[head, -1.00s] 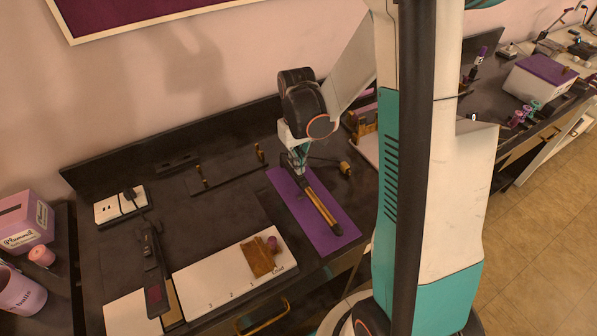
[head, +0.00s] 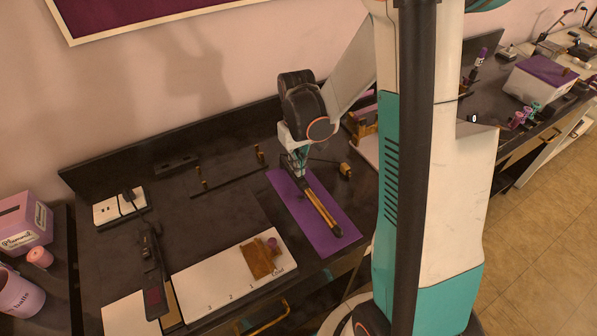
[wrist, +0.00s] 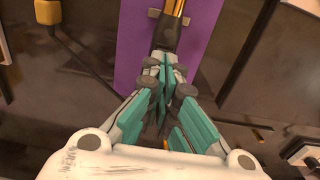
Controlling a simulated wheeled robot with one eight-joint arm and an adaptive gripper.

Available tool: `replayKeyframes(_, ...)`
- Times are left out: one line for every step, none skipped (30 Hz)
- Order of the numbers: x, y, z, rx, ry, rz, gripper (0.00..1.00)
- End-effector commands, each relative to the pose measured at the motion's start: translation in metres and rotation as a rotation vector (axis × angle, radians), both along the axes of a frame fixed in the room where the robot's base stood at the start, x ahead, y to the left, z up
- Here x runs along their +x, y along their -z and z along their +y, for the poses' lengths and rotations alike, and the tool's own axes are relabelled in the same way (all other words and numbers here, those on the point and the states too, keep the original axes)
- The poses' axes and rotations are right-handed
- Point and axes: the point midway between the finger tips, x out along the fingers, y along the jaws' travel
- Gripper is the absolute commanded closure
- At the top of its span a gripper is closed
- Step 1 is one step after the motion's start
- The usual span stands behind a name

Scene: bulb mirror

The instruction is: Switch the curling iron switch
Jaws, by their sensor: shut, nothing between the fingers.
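The curling iron (head: 322,207) has a gold barrel and a dark tip and handle. It lies on a purple mat (head: 341,239) on the dark worktop. My gripper (head: 297,166) is over the handle end of the iron, pointing down. In the wrist view, my gripper (wrist: 166,66) has its teal-lined fingers together at the dark handle of the curling iron (wrist: 167,34). Its fingers hold nothing. The switch is hidden behind the fingers, and I cannot tell whether they touch it.
A white board (head: 225,283) with a brown block (head: 262,257) lies at the front. A black straightener-like tool (head: 153,270) lies to the left, near a white socket plate (head: 118,207). A low dark rack (head: 231,178) stands behind.

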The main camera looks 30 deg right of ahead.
Motion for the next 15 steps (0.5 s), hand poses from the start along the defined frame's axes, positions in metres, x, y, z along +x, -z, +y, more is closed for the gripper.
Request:
replayKeyframes(0.0, -0.006, 0.0, 0.0, 0.0, 0.0, 1.0)
replayKeyframes(0.0, -0.008, 0.0, 0.0, 0.0, 0.0, 1.0)
replayKeyframes(0.0, -0.011, 0.0, 0.0, 0.0, 0.0, 1.0)
replayKeyframes(0.0, -0.013, 0.0, 0.0, 0.0, 0.0, 1.0)
replayKeyframes(0.0, -0.016, 0.0, 0.0, 0.0, 0.0, 1.0)
replayKeyframes(0.0, -0.019, 0.0, 0.0, 0.0, 0.0, 1.0)
replayKeyframes(0.0, -0.021, 0.0, 0.0, 0.0, 0.0, 1.0)
replayKeyframes(0.0, -0.023, 0.0, 0.0, 0.0, 0.0, 1.0)
replayKeyframes(0.0, -0.026, 0.0, 0.0, 0.0, 0.0, 1.0)
replayKeyframes(0.0, -0.028, 0.0, 0.0, 0.0, 0.0, 1.0)
replayKeyframes(0.0, -0.03, 0.0, 0.0, 0.0, 0.0, 1.0)
replayKeyframes(0.0, -0.033, 0.0, 0.0, 0.0, 0.0, 1.0)
replayKeyframes(0.0, -0.035, 0.0, 0.0, 0.0, 0.0, 1.0)
replayKeyframes(0.0, -0.037, 0.0, 0.0, 0.0, 0.0, 1.0)
replayKeyframes(0.0, -0.04, 0.0, 0.0, 0.0, 0.0, 1.0)
